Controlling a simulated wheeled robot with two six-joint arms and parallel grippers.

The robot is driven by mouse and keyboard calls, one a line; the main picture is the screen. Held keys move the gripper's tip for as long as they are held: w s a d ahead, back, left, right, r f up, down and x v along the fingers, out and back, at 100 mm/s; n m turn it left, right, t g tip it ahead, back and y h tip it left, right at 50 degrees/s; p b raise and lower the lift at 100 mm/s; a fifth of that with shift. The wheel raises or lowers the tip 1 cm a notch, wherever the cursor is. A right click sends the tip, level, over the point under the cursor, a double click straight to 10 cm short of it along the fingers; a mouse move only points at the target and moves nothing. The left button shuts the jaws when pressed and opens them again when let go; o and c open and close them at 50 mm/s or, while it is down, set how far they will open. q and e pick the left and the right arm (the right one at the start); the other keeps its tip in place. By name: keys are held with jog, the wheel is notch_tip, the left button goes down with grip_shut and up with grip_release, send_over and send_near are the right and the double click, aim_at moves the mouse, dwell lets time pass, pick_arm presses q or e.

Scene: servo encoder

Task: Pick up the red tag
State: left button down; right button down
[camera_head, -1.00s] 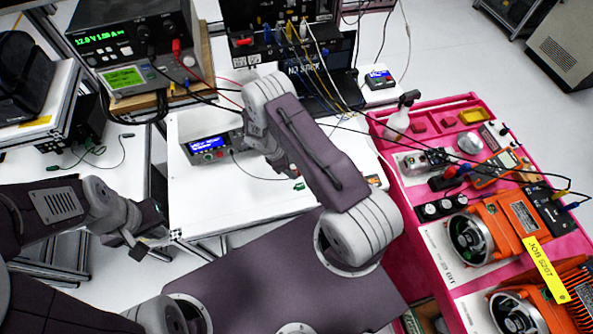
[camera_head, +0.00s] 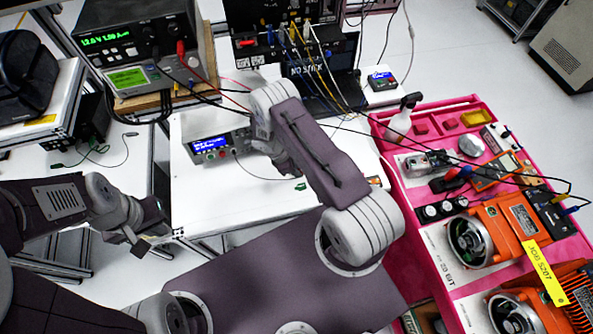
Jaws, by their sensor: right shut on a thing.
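I cannot make out a red tag in the head view. My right arm reaches up the middle, over the white table (camera_head: 245,195). My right gripper (camera_head: 276,150) is at its far end, mostly hidden behind the wrist and forearm. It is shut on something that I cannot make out. My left gripper (camera_head: 146,238) hangs low at the left, off the white table's left front corner. Its fingers are dark and small, and I cannot tell whether they are open.
A meter with a blue display (camera_head: 212,147) stands beside my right wrist. A power supply (camera_head: 140,45) is at the back left. A pink cart (camera_head: 405,250) at the right holds orange motors (camera_head: 490,235), a yellow tag (camera_head: 538,262) and a spray bottle (camera_head: 401,120). Loose cables cross the table.

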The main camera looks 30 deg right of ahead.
notch_tip(320, 180, up, 3)
jog(key=shift+w+f+b, duration=0.1)
jog(key=shift+f+b, duration=0.1)
jog(key=shift+b, duration=0.35)
jog(key=shift+s+d+r, duration=0.35)
jog(key=shift+s+r, duration=0.35)
jog(key=shift+r, duration=0.1)
jog(key=s+d+r+b, duration=0.4)
jog(key=s+r, duration=0.2)
jog(key=s, duration=0.3)
jog(key=shift+s+d+r, duration=0.15)
jog(key=shift+s, duration=0.05)
